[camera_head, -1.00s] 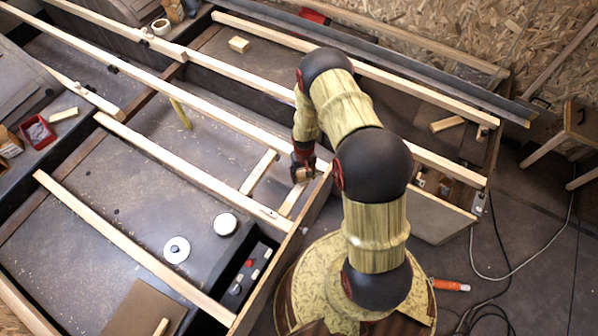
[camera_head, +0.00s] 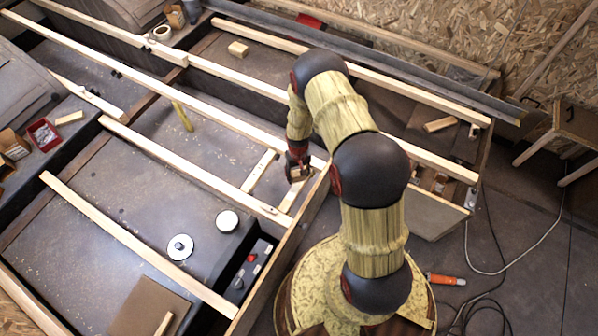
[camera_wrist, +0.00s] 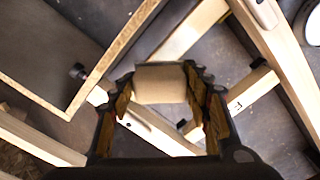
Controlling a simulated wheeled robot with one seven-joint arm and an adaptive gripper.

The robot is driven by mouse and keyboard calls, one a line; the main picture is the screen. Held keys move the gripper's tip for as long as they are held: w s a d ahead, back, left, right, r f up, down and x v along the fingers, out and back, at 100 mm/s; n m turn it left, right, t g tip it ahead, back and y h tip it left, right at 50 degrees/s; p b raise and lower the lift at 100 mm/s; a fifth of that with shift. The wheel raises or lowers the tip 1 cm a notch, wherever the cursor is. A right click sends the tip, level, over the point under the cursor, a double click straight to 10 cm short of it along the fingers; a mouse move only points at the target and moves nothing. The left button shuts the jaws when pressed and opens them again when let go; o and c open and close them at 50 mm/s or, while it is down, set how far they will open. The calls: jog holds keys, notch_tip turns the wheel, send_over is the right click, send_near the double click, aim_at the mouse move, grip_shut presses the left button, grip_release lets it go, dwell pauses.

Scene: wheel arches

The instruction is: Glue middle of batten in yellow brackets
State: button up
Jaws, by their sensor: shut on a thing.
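My gripper (camera_head: 298,168) is shut on a small pale wooden block (camera_wrist: 160,84), held between both fingers in the wrist view. The gripper (camera_wrist: 160,100) hangs over the short cross strip (camera_head: 291,196) near the frame's right rail. I cannot tell whether the block touches anything below. Several long pale battens run across the frame, one (camera_head: 190,166) ending just left of the gripper and another (camera_head: 140,246) nearer the front. A thin yellow piece (camera_head: 182,116) stands between battens left of the gripper; I cannot tell if it is a bracket. No glue is clearly visible.
Two white discs (camera_head: 180,247) and a dark box with buttons (camera_head: 248,268) lie at the front. A red tray (camera_head: 43,134) stands at the left. An orange-handled tool (camera_head: 445,280) and cables lie on the floor right.

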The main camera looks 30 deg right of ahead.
jog(key=shift+r+p, duration=0.4)
jog(key=shift+r, duration=0.65)
